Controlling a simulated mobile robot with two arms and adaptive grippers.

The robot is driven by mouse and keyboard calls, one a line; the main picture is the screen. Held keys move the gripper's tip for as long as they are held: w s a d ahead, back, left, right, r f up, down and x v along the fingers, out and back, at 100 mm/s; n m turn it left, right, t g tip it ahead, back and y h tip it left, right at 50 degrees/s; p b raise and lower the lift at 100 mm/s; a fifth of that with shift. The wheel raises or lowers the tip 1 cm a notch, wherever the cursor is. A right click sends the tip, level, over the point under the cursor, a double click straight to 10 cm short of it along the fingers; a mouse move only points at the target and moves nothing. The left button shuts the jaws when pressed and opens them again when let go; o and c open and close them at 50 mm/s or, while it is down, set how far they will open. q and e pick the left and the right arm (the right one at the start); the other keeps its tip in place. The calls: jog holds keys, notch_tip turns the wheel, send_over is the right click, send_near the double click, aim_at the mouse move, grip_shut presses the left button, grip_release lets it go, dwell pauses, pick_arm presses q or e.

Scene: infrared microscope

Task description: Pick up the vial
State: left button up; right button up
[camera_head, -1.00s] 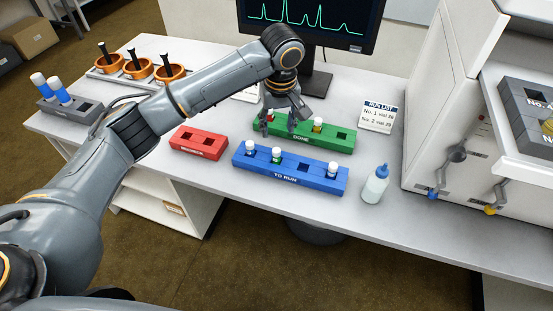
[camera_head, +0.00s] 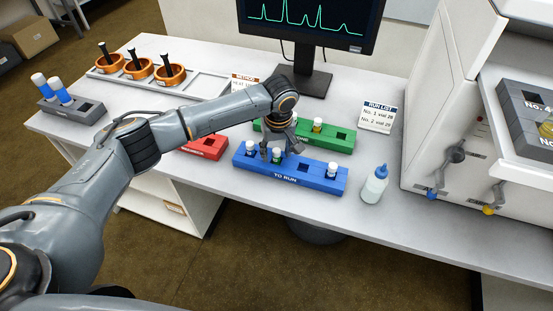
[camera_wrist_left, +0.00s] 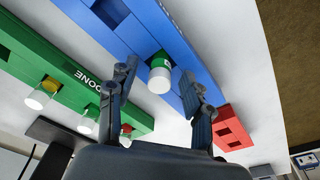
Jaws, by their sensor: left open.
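The blue TO RUN rack (camera_head: 310,181) holds white-capped vials: one at the left end (camera_head: 250,147), a green-banded one (camera_head: 277,156) beside it, and one toward the right end (camera_head: 331,170). My left gripper (camera_head: 278,149) is open, pointing down over the green-banded vial. In the left wrist view, that vial (camera_wrist_left: 160,74) shows in the gap between the two spread fingers, standing in the blue rack (camera_wrist_left: 190,60). I cannot tell how far the fingertips are from it. My right gripper is not in view.
The green DONE rack (camera_head: 335,143), with a yellow-banded vial (camera_head: 317,125), stands just behind. A red rack (camera_head: 208,148) is to the left, partly behind my arm. A wash bottle (camera_head: 375,186) stands right of the blue rack. The table's front edge is close.

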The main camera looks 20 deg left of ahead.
pick_arm(q)
jog(key=shift+c, duration=0.2)
grip_shut()
jog(key=shift+r, duration=0.1)
